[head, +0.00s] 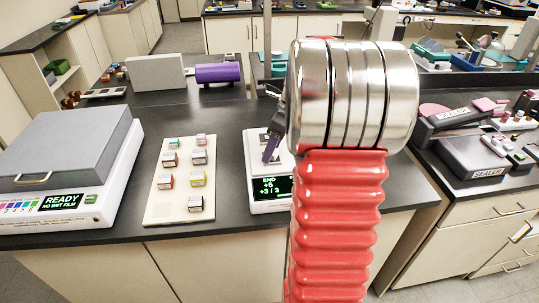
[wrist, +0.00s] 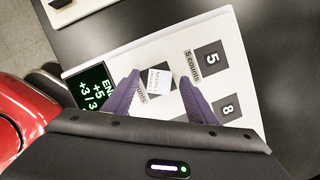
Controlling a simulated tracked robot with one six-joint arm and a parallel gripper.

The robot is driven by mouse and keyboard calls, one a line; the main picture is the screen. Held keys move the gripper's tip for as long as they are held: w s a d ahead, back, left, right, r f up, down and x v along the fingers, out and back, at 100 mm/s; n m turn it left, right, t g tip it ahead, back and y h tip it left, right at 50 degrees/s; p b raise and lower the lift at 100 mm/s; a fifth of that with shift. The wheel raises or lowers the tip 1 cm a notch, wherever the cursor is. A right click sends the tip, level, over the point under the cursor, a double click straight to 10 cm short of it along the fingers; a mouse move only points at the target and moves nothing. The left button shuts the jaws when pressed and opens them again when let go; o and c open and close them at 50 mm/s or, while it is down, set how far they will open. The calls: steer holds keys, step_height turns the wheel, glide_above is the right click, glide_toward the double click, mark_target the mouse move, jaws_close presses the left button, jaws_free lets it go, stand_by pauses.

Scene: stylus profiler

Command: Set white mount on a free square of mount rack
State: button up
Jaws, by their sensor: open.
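My gripper (head: 269,156) is over the white instrument (head: 261,206) with the green-lettered screen, partly hidden behind my arm in the head view. In the wrist view its two purple fingers (wrist: 159,77) are open. A small white square piece with fine print (wrist: 158,82), which looks like the white mount, lies between the fingertips on the instrument's white top, overlapping a dark square. Whether the fingers touch it I cannot tell. The cream mount rack (head: 158,211) lies left of the instrument and holds several small mounts with coloured sides. Its free squares are too small to make out.
A grey-lidded box with a READY screen (head: 60,150) stands left of the rack. Behind are a grey block (head: 156,72) and a purple cylinder (head: 218,73). Dark numbered squares (wrist: 211,57) on the instrument's top are bare. The black bench behind the rack is mostly clear.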

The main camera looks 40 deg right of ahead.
steer(key=shift+c, duration=0.6)
steer(key=c, duration=1.1)
step_height(320, 180, up, 10)
steer(key=o, duration=0.6)
jaws_close()
